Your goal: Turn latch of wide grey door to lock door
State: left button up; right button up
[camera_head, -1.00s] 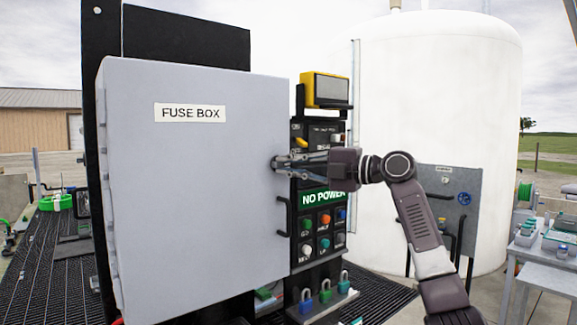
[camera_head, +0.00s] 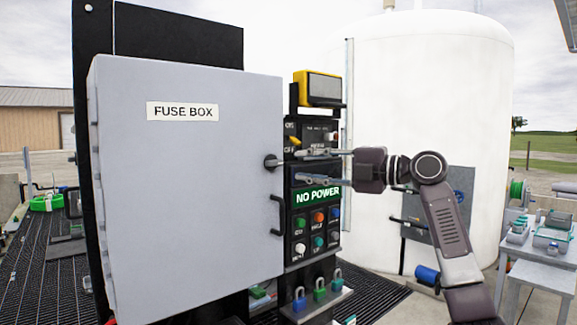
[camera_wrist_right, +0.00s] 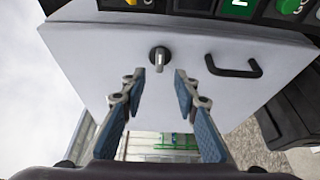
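The wide grey door (camera_head: 190,200) labelled FUSE BOX stands closed over its box as far as I can see. Its latch (camera_head: 271,163) is a small dark knob near the right edge, above the black handle (camera_head: 279,215). In the right wrist view the latch (camera_wrist_right: 159,58) shows a grey lever, and the handle (camera_wrist_right: 233,68) is to its right. My right gripper (camera_head: 298,168) is just right of the latch, apart from it, with its fingers spread. The right wrist view shows the open fingers (camera_wrist_right: 159,82) with nothing between them. My left gripper does not show.
A control panel (camera_head: 312,252) with a NO POWER sign and several buttons stands right behind the gripper. A yellow-framed display (camera_head: 319,88) is above. A white tank (camera_head: 430,110) stands behind my right arm.

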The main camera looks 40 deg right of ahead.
jog(key=v, duration=0.5)
jog(key=shift+a, duration=0.1)
dwell(0.4)
